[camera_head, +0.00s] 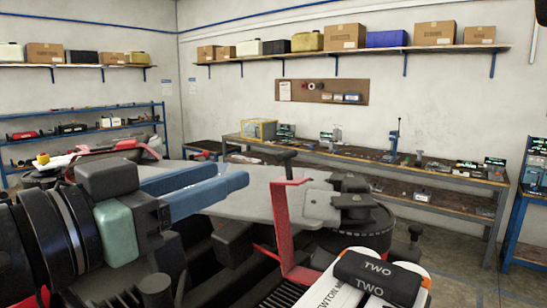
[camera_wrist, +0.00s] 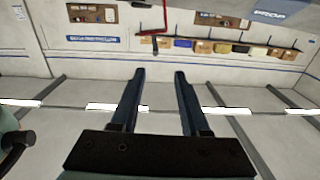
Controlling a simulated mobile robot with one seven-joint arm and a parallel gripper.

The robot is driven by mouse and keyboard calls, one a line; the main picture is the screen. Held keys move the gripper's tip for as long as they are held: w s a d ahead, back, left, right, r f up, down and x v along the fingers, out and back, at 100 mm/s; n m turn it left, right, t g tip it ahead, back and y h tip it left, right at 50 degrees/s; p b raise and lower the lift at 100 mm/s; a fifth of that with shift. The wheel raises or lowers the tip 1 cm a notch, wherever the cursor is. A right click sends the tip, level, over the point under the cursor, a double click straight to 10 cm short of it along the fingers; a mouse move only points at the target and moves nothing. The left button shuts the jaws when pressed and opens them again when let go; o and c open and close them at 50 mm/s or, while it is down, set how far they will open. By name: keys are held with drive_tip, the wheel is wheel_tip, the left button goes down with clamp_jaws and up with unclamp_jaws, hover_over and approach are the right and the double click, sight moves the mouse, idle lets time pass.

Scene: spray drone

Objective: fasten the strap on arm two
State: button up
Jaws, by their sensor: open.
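A red angled strip (camera_head: 280,225), which may be the strap, stands upright at the middle of the head view, its upper end bent over to the right. Beside it on the right is a dark drone arm part with a grey plate (camera_head: 322,206). A black band marked TWO (camera_head: 378,278) lies across white tubes at the lower right. My gripper (camera_head: 237,176) has blue fingers, points right, and is apart from the red strip, to its left and higher. In the wrist view my gripper (camera_wrist: 159,73) is open with nothing between the fingers. A red piece (camera_wrist: 153,31) shows beyond them.
A workbench (camera_head: 370,165) with tools and small items runs along the back wall. Shelves (camera_head: 350,52) with boxes and jugs hang above. A blue rack (camera_head: 85,133) stands at the left. Bare floor (camera_head: 463,255) lies at the right.

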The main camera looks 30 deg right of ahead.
sight(280, 156)
drive_tip(key=shift+g, duration=0.3)
drive_tip(key=p+x, duration=0.1)
drive_tip(key=x, duration=0.2)
drive_tip(key=p+x, duration=0.2)
drive_tip(key=x, duration=0.2)
drive_tip(key=p+x, duration=0.2)
drive_tip(key=x, duration=0.2)
drive_tip(key=shift+s+d+r, duration=0.2)
drive_tip(key=shift+r, duration=0.05)
drive_tip(key=shift+p+x, duration=0.45)
drive_tip(key=shift+x, duration=0.4)
drive_tip(key=shift+f, duration=0.15)
clamp_jaws()
